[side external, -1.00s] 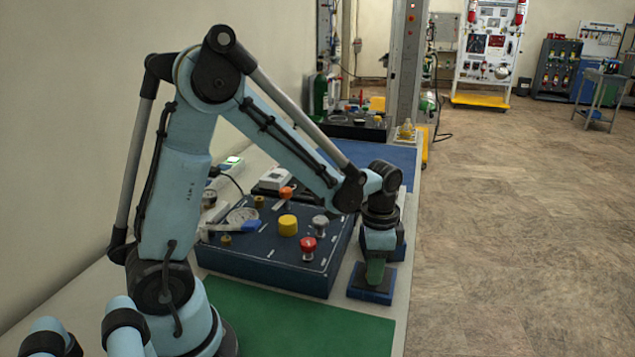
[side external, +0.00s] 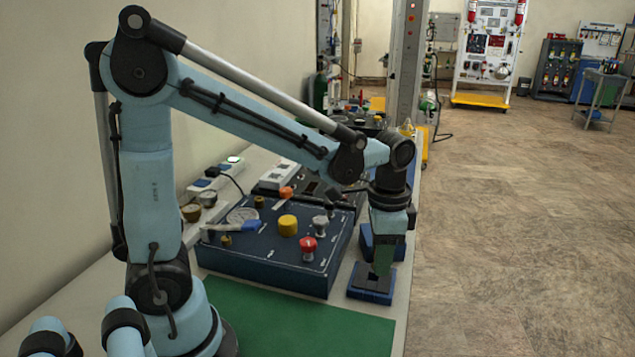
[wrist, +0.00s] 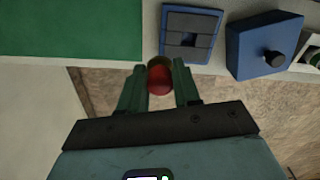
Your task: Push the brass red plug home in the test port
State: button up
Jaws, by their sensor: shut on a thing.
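My gripper (side external: 381,272) is above a low blue holder block (side external: 370,294) at the right edge of the bench in the side view. In the wrist view, my green fingers (wrist: 160,80) are shut on the red plug (wrist: 160,81), which has a red body and a brass-coloured end. The plug is hidden by my fingers in the side view. The holder block (wrist: 190,37) shows a dark recess in the wrist view. A dark blue panel (side external: 270,272) left of my gripper carries several knobs and brass fittings. I cannot tell which is the test port.
A blue box with a black knob (wrist: 268,50) is beside the holder block. The green mat (side external: 290,325) is clear.

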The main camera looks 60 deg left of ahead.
jog(key=s+d+r, duration=0.3)
jog(key=d+r, duration=0.1)
jog(key=d, duration=0.2)
jog(key=w+a+r+n, duration=0.1)
jog(key=a+n, duration=0.2)
jog(key=a, duration=0.8)
jog(key=w+a+r+n, duration=0.2)
jog(key=a+n, duration=0.2)
jog(key=a, duration=0.7)
jog(key=s+a+n, duration=0.2)
jog(key=s+a, duration=0.3)
jog(key=a, duration=0.4)
jog(key=s+a+r+n, duration=0.1)
jog(key=s+a+n, duration=0.2)
jog(key=s+a, duration=0.3)
jog(key=a, duration=0.4)
jog(key=shift+s, duration=0.1)
jog(key=shift+f, duration=2.9)
jog(key=shift+f, duration=1.5)
